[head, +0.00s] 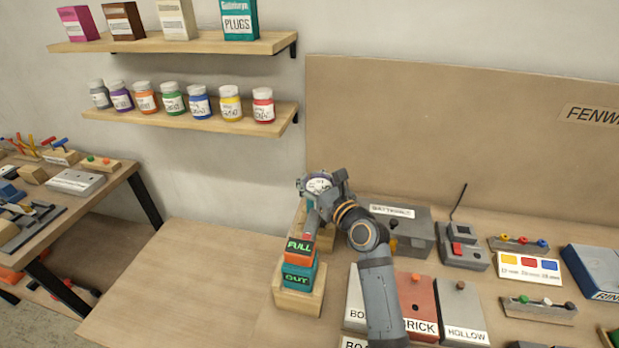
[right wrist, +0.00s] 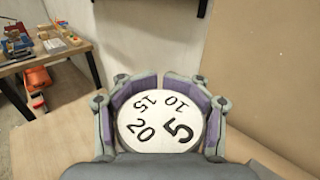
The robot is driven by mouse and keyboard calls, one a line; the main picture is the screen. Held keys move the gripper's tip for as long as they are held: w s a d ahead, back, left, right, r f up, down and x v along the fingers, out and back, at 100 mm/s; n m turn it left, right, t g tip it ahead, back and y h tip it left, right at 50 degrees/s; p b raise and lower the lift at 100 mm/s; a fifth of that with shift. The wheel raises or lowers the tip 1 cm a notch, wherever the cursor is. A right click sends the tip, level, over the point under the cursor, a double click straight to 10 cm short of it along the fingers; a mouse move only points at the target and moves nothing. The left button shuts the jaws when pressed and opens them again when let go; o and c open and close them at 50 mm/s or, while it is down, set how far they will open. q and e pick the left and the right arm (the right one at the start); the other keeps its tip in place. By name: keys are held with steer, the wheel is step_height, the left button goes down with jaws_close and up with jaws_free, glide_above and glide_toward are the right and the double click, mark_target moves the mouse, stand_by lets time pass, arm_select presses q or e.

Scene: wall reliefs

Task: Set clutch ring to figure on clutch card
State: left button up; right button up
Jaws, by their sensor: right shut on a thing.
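The clutch ring is a white round dial (right wrist: 160,122) with black figures 5, 10, 15 and 20. In the right wrist view, 5 is at its lower right, 10 upper right, 15 upper left and 20 lower left. My right gripper (right wrist: 160,100) is shut on its sides with purple-lined fingers. In the head view the right gripper (head: 322,188) is above the back of a wooden stand (head: 298,300), behind the FULL block. What the ring is mounted on is mostly hidden by the gripper. I cannot make out a clutch card. My left gripper is not in view.
An orange FULL block (head: 299,256) sits above a teal OUT block (head: 297,278) on the stand. Labelled boxes, including BRICK (head: 423,308) and HOLLOW (head: 462,312), lie right of my arm. A card with coloured squares (head: 529,267) is farther right. The left tabletop (head: 180,285) is clear.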

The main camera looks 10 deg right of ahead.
steer(key=shift+f+n+y, duration=0.2)
steer(key=shift+n+y, duration=0.1)
steer(key=shift+y, duration=0.1)
steer(key=n+g+y, duration=0.1)
steer(key=y, duration=0.1)
steer(key=n+g+y, duration=0.1)
steer(key=shift+s+a+n+g+b, duration=0.3)
steer(key=shift+a+b, duration=0.05)
steer(key=shift+a, duration=0.05)
steer(key=shift+c, duration=0.2)
steer(key=shift+s+a+r+n+g+y+b, duration=0.15)
steer(key=shift+s+n+g+y+b, duration=0.75)
steer(key=shift+n+g, duration=1.9)
steer(key=shift+s+a+n+g+y+b, duration=0.45)
steer(key=shift+n+g+y, duration=1.15)
steer(key=shift+g, duration=2)
steer(key=shift+s+a+r+n+g+y+b, duration=0.1)
steer(key=shift+s+n+g+y+b, duration=0.5)
steer(key=shift+n+g, duration=2.3)
steer(key=shift+s+m+g, duration=0.25)
steer(key=shift+m+g, duration=0.05)
steer(key=shift+g, duration=0.2)
steer(key=o, duration=1.3)
